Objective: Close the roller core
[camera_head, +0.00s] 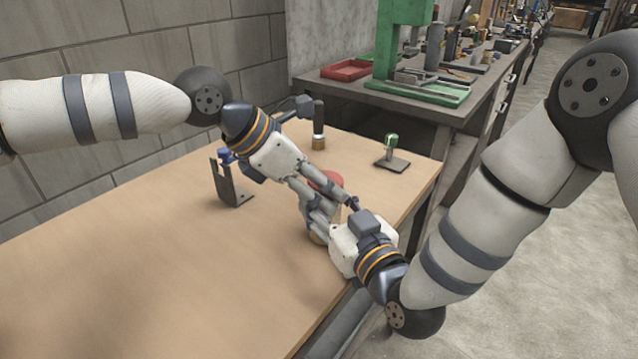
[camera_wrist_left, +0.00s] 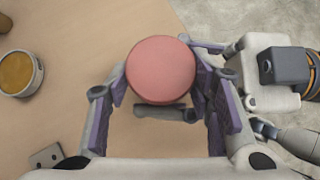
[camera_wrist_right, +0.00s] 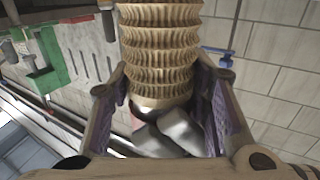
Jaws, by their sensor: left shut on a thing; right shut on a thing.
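The roller core stands upright near the table's right edge, largely hidden by my grippers. Its red round cap (camera_head: 327,181) shows in the head view, and the cap (camera_wrist_left: 160,70) also shows from above in the left wrist view. The right wrist view shows its tan ribbed body (camera_wrist_right: 160,45) with a shiny metal band below. My left gripper (camera_head: 325,203) is shut on the core from the back left, its fingers flanking the cap. My right gripper (camera_head: 322,217) is shut on the core from the front right. The fingertip contacts are partly hidden.
A dark bracket with a blue knob (camera_head: 231,184) stands left of the grippers. A black-handled tool with a brass base (camera_head: 318,128) and a green-topped stand (camera_head: 391,152) are behind. A workbench with a red tray (camera_head: 346,70) lies beyond. The table's front left is clear.

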